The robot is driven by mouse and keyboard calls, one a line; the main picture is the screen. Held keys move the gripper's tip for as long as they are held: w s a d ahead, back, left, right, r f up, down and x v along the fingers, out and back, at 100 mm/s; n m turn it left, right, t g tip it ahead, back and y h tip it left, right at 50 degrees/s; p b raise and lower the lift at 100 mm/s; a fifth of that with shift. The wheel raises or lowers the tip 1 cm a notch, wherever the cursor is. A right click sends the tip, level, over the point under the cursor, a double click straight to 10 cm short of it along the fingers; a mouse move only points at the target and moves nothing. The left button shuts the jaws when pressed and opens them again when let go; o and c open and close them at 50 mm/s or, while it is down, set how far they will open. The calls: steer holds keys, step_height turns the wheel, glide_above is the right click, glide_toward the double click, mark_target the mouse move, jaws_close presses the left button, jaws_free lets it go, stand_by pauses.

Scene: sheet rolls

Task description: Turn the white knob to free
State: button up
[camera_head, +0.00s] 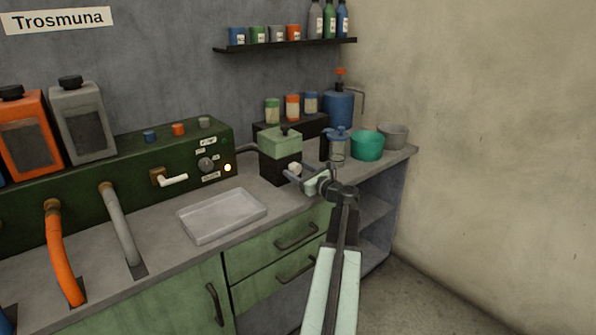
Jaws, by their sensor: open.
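The white knob (294,168) appears as a small round pale shape at the front of a dark box with a green lid (286,146), standing on the grey counter. My gripper (306,180) is open, just right of the knob and slightly below it in the picture. Its fingers point left toward the knob. I cannot tell whether they touch it. Any markings around the knob are too small or hidden to read, so its setting cannot be told.
A pale tray (222,216) lies left of the box. A green panel (60,175) with a white-handled tap (172,180) and a dark dial (206,164) runs along the wall. A blue-topped jar (338,148) and teal bowl (367,146) stand behind my gripper.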

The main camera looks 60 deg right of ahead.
steer(key=shift+w+d, duration=0.1)
steer(key=shift+w, duration=0.15)
steer(key=c, duration=1.2)
steer(key=shift+s+d, duration=0.1)
jaws_close()
